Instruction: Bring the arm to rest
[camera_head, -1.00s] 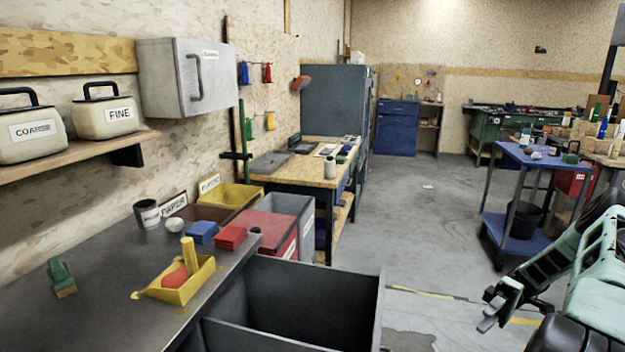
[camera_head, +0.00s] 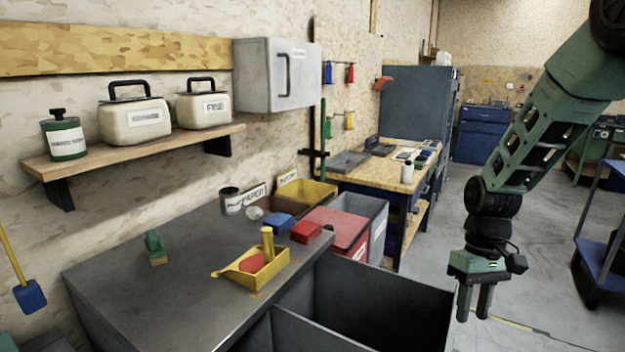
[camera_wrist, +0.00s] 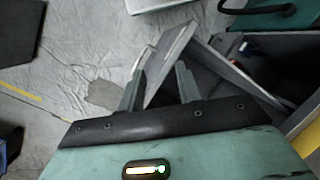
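My gripper (camera_head: 475,303) hangs with its fingers pointing down at the right of the head view, beside the grey open bin (camera_head: 385,300). Its two fingers stand apart with nothing between them. In the wrist view my gripper (camera_wrist: 160,85) also shows two separated fingers, with bare floor and part of a grey bin beyond them. My green arm comes down from the upper right of the head view.
A dark bench (camera_head: 130,270) holds a yellow dustpan (camera_head: 262,275), a green brush (camera_head: 155,248) and blue (camera_head: 278,223) and red (camera_head: 305,231) blocks. A blue cart (camera_head: 600,265) stands right of my gripper. Floor between (camera_head: 520,270) is clear.

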